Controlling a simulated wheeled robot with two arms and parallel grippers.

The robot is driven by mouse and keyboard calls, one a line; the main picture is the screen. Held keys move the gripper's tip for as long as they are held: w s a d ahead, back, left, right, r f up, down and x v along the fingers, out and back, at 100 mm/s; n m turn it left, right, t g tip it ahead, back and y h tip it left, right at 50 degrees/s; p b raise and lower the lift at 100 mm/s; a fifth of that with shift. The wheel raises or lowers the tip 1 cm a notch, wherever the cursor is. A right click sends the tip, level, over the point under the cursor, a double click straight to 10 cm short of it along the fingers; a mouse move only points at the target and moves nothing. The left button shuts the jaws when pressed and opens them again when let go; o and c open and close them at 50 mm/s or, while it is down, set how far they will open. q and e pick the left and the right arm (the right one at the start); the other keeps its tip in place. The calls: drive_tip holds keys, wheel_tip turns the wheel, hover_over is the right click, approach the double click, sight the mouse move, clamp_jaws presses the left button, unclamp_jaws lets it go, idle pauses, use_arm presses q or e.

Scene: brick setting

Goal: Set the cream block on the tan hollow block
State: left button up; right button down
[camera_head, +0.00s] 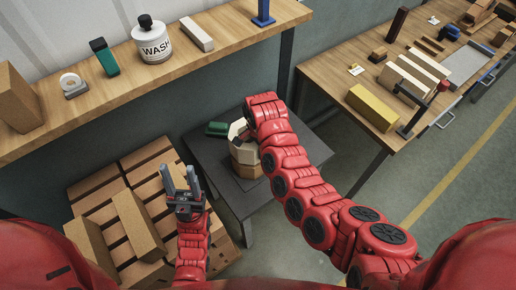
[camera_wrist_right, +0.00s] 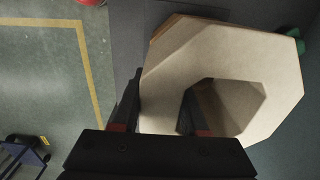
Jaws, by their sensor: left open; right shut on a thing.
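The cream block (camera_head: 238,130) is a many-sided ring with a central hole; it fills much of the right wrist view (camera_wrist_right: 270,70). My right gripper (camera_wrist_right: 163,95) is shut on its wall, one finger outside and one in the hole. In the head view the right arm partly covers this gripper and the block. The tan hollow block (camera_head: 244,156) is directly below the cream block on the dark table; a tan edge (camera_wrist_right: 158,28) shows under it in the wrist view. I cannot tell whether they touch. My left gripper (camera_head: 190,178) is open and empty, left of the stack.
A green object (camera_head: 217,129) lies on the dark table (camera_head: 205,153) behind the stack. Boxes (camera_head: 95,180) stand at lower left. A wooden shelf (camera_head: 110,95) with a WASH bottle (camera_head: 153,42) runs along the wall. A workbench (camera_head: 340,85) with several blocks is at right.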

drive_tip(key=shift+f+b, duration=0.5)
drive_tip(key=shift+b, duration=0.05)
drive_tip(key=shift+c, duration=2.1)
unclamp_jaws()
drive_tip(key=shift+s, duration=0.1)
drive_tip(key=shift+r+p, duration=0.8)
drive_tip(key=shift+r, duration=0.1)
wheel_tip(320, 180, up, 4)
drive_tip(key=shift+r+b, duration=0.1)
drive_tip(key=shift+b, duration=0.85)
wheel_tip(320, 180, up, 6)
drive_tip(key=shift+r+p, duration=0.25)
drive_tip(key=shift+p, duration=0.7)
drive_tip(key=shift+r, duration=0.35)
